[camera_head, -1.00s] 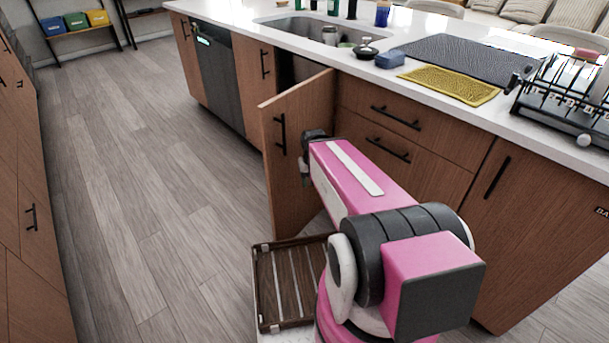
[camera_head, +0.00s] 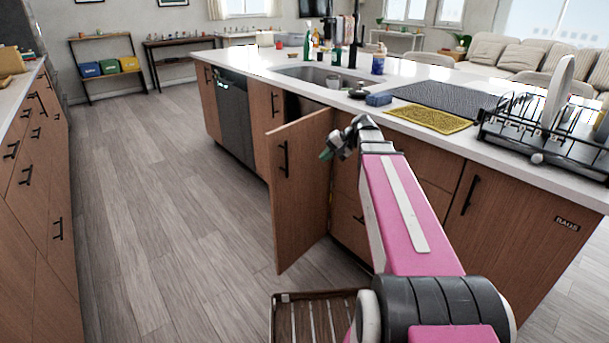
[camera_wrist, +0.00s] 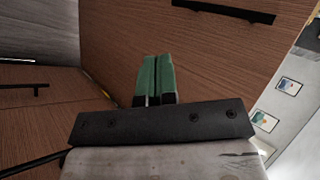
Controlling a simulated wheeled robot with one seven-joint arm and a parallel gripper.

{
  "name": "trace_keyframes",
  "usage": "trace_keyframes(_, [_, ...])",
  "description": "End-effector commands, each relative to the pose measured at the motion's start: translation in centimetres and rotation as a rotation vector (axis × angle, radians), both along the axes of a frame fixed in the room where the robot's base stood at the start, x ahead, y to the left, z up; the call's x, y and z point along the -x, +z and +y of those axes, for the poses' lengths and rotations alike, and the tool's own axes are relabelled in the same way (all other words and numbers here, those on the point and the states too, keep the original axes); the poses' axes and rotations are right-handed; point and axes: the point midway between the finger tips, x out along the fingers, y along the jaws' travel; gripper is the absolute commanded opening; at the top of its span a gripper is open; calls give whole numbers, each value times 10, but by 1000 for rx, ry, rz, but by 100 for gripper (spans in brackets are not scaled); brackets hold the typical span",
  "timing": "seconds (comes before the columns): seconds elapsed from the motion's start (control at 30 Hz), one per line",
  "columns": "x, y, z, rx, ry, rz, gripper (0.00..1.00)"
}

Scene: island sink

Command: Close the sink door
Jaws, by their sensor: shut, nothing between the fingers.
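The wooden sink door (camera_head: 300,195) stands open, swung out from the island front, with a black bar handle (camera_head: 283,158) near its free edge. The dark opening (camera_head: 297,105) of the sink cabinet shows behind it. My gripper (camera_head: 327,153) is shut and empty, in front of the door's handle-side face near its upper hinge part. In the wrist view the green fingers (camera_wrist: 155,80) are together over a brown panel, apparently the door (camera_wrist: 225,60), with its handle (camera_wrist: 225,11) at the top right. I cannot tell whether the fingertips touch it.
The island countertop (camera_head: 470,138) above holds a yellow mat (camera_head: 430,119), a dish rack (camera_head: 545,135) and the sink (camera_head: 320,77). Drawer fronts stand right of the door. A dishwasher (camera_head: 231,115) is to the left. The floor (camera_head: 180,220) left of the door is clear.

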Motion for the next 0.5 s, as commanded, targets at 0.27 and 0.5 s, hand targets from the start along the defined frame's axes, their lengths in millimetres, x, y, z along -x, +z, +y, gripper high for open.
trace_keyframes(0.27, [-4, -18, 21, -6, 3, 0, 0])
trace_keyframes(0.5, [-11, -49, 54, -5, 3, 0, 0])
